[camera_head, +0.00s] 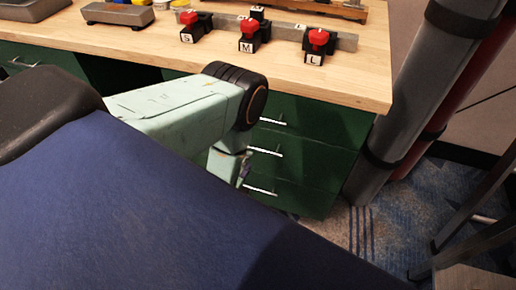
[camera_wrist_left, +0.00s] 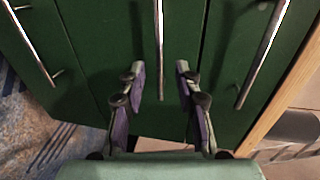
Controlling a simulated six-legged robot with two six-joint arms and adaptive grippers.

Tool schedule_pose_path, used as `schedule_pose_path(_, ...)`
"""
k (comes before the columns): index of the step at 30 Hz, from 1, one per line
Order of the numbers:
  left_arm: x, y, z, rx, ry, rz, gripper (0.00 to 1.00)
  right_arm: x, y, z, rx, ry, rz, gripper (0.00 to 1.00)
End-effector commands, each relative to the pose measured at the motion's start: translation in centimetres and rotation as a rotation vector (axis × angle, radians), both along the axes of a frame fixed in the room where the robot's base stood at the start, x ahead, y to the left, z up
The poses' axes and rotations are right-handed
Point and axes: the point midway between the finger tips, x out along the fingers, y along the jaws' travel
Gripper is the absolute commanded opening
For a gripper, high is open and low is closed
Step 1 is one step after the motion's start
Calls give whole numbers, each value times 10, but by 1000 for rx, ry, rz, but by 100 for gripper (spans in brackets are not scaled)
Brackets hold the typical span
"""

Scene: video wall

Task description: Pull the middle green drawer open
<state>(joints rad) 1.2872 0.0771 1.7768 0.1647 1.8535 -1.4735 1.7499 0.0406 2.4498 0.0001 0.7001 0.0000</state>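The middle green drawer (camera_head: 305,162) is shut, with a thin metal bar handle (camera_head: 266,151), in the stack under the wooden worktop. In the left wrist view the middle drawer (camera_wrist_left: 105,45) fills the centre, and its handle (camera_wrist_left: 159,35) runs down the picture between my fingers. My left gripper (camera_wrist_left: 160,75) is open, one finger on each side of the handle's end. Gaps show between the fingers and the bar. In the head view my left gripper (camera_head: 244,168) is at the drawer fronts, partly hidden by my arm. My right gripper is not in view.
The top drawer handle (camera_head: 272,121) and bottom drawer handle (camera_head: 260,189) lie close above and below. The wooden worktop (camera_head: 350,80) overhangs the drawers and carries red-and-black blocks (camera_head: 250,32). Carpet (camera_head: 385,225) shows at the lower right.

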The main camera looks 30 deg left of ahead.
Motion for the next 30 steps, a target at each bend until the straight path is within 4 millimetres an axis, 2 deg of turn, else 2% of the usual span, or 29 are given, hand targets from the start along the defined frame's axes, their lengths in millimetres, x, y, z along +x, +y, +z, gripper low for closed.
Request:
schedule_pose_path(9,46,10,-10,-2,-5,0,33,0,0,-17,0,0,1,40)
schedule_pose_path(15,68,13,-15,-2,-2,-3,33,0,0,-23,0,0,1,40)
schedule_pose_path(26,74,12,-15,-3,0,-4,33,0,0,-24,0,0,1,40)
schedule_pose_path(30,74,12,-15,-3,0,-4,22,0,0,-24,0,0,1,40)
